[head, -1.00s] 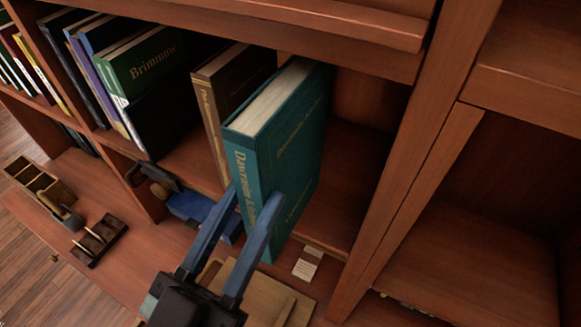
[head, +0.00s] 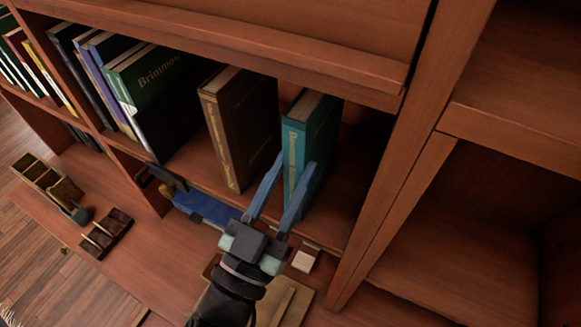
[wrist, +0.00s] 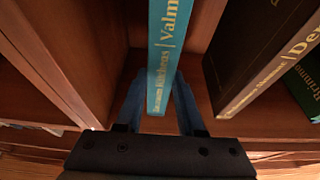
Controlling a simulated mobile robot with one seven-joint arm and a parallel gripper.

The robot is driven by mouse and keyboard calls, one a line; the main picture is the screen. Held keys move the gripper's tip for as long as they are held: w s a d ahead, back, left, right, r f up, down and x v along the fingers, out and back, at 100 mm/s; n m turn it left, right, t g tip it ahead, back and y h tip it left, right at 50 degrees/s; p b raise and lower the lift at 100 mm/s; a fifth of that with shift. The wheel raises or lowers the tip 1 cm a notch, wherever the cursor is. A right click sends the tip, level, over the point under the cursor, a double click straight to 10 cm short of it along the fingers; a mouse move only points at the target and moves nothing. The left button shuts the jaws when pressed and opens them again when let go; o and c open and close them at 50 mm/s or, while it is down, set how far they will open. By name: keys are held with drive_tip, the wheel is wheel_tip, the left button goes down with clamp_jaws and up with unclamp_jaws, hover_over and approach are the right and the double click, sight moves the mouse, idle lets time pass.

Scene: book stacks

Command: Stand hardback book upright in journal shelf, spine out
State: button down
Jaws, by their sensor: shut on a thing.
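The teal hardback book (head: 318,127) stands close to upright inside a shelf compartment, its gold-lettered spine facing out toward me. My gripper (head: 281,192) is shut on the lower part of its spine end, one blue finger on each side. In the wrist view the teal spine (wrist: 168,55) rises between my two fingers (wrist: 158,105). The journal shelf (head: 345,205) is reddish-brown wood. Whether the book's bottom touches the shelf board is hidden by my gripper.
A brown book (head: 240,125) stands left of the teal one with a gap between. Further left are a green book (head: 155,75) and several others. A wooden upright (head: 400,190) bounds the right side. A blue object (head: 205,207) and a small white label (head: 304,260) are near the front edge.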

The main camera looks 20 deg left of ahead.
drive_tip(key=shift+r, duration=0.1)
drive_tip(key=c, duration=0.9)
unclamp_jaws()
drive_tip(key=shift+f, duration=0.35)
drive_tip(key=shift+c, duration=0.2)
drive_tip(key=o, duration=0.4)
drive_tip(key=shift+r, duration=0.1)
drive_tip(key=shift+r, duration=0.2)
drive_tip(key=shift+b+v, duration=2.9)
drive_tip(key=shift+v, duration=3.2)
